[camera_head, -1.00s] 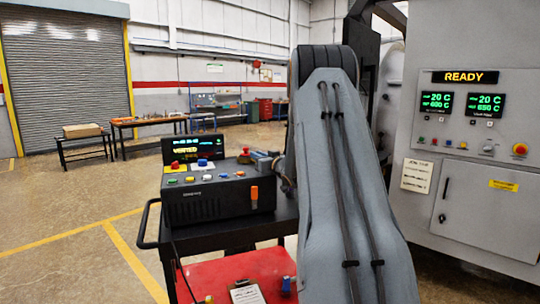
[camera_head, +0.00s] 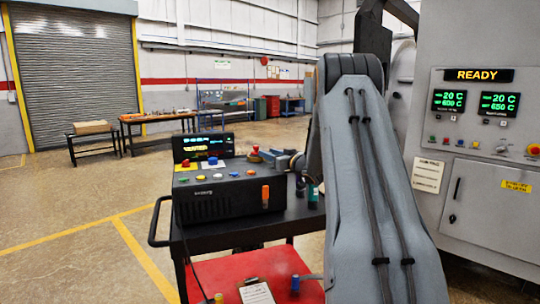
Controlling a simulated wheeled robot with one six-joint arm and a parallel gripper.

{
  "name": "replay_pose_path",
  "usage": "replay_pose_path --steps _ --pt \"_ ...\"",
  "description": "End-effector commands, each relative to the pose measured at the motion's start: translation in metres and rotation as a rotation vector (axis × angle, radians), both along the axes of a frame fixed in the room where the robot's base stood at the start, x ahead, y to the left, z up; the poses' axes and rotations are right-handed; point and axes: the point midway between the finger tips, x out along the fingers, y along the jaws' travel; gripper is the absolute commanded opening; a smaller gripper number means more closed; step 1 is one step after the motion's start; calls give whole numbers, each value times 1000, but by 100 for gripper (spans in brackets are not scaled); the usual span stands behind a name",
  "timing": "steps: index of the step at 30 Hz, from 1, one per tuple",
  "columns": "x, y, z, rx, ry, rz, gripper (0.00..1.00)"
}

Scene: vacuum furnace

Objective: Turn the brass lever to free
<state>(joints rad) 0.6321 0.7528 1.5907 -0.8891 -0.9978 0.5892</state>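A black control box (camera_head: 228,196) with coloured buttons, an orange switch (camera_head: 265,196) and a raised display (camera_head: 203,147) stands on a dark cart. My grey arm (camera_head: 365,190) rises at right of centre. Its end, with my gripper (camera_head: 285,161), shows only in part beside the box's far right corner. The fingers are too small and hidden to tell whether they are open or touching anything.
The cart (camera_head: 290,222) has a red lower shelf with a clipboard (camera_head: 256,293) and a blue-capped item (camera_head: 295,284). A green bottle (camera_head: 313,192) stands by my arm. The furnace cabinet (camera_head: 495,215), reading READY, is at right. Floor at left is clear.

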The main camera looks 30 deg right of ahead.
Motion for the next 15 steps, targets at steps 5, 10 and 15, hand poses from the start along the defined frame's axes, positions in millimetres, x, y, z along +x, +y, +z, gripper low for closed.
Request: replay_pose_path --steps 5,10,15 --pt "-9 -2 0 -1 -1 -1 34" --pt "-36 -4 -1 0 0 -2 34" --pt "-62 -6 -1 0 0 -2 34"
